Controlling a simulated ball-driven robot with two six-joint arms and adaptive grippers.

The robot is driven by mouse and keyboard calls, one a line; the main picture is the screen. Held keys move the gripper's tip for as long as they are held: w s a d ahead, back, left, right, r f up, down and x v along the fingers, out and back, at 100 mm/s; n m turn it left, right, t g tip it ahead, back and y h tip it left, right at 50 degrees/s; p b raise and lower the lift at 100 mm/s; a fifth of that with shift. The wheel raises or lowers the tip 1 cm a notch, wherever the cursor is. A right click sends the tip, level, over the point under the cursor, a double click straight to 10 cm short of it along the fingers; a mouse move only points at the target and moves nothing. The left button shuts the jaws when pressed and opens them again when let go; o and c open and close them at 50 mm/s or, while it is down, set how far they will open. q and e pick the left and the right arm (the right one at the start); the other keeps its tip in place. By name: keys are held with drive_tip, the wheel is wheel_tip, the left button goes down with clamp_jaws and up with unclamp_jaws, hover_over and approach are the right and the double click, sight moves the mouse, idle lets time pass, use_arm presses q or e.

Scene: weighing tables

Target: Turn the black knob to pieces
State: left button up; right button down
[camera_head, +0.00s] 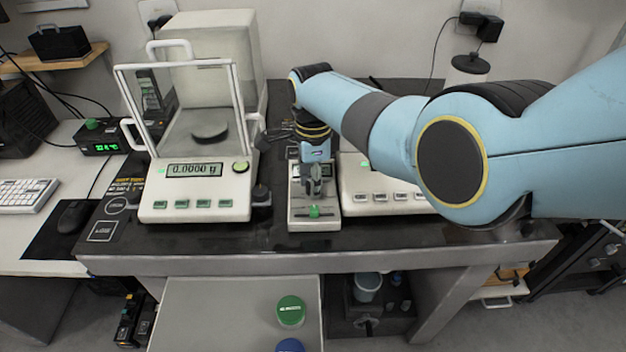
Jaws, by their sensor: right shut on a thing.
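A small grey device (314,223) with a green button stands on the dark table between the two balances. My right gripper (313,188) points down over the middle of this device, with its fingers shut. The black knob is mostly hidden by the fingers, and I cannot make out its setting or any lettering beside it. The fingers are at the place of the knob on the device's top. My left gripper is not in view.
An analytical balance (196,192) reading 0.0000 g, with a glass draft shield, stands close on the left. Another balance (370,180) on the right is partly covered by my arm. A grey surface (220,310) in front holds a green-lidded container (291,310) and a blue one (289,345).

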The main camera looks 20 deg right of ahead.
drive_tip(key=shift+r, duration=0.1)
drive_tip(key=c, duration=1)
unclamp_jaws()
wheel_tip(320, 180, up, 12)
drive_tip(key=shift+f, duration=0.1)
